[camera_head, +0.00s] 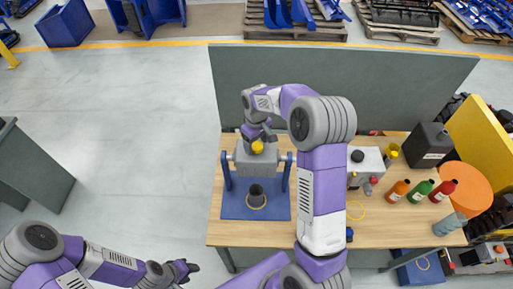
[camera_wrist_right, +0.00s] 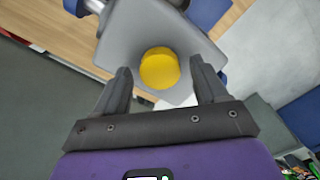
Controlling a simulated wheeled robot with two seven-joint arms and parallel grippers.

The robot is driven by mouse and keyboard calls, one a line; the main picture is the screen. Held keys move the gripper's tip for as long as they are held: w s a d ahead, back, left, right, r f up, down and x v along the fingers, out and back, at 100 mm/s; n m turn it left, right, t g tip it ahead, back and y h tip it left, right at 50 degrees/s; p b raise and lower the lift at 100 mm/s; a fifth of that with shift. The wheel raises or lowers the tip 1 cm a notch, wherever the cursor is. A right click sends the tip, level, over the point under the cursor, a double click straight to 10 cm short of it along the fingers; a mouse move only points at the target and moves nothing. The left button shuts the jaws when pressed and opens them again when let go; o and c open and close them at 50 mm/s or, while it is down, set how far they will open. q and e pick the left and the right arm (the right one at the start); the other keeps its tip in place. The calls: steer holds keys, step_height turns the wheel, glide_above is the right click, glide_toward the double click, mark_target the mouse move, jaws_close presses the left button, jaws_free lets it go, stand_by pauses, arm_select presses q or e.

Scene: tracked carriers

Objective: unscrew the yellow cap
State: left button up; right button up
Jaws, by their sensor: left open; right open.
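The yellow cap (camera_head: 257,147) sits on the grey block (camera_head: 252,165), which is held between the blue uprights of a stand with a blue base plate (camera_head: 233,206). In the right wrist view the round yellow cap (camera_wrist_right: 159,68) lies between and just beyond the open fingers of my right gripper (camera_wrist_right: 160,85), with gaps on both sides. In the head view my right gripper (camera_head: 260,134) is right by the cap and partly hidden by its own wrist. My left gripper (camera_head: 185,268) is open and empty at the lower left, away from the table.
On the right of the wooden table (camera_head: 380,226) are orange (camera_head: 397,190), green (camera_head: 420,190) and red (camera_head: 443,190) bottles, a black canister (camera_head: 427,146) and an orange disc. A grey panel (camera_head: 400,85) stands behind.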

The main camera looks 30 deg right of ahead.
steer(key=m, duration=1.1)
steer(key=shift+p, duration=0.3)
steer(key=m, duration=0.4)
steer(key=shift+p, duration=0.35)
steer(key=shift+c, duration=0.4)
steer(key=c, duration=0.8)
steer(key=n, duration=0.9)
steer(key=shift+n+b, duration=0.3)
steer(key=shift+b, duration=0.05)
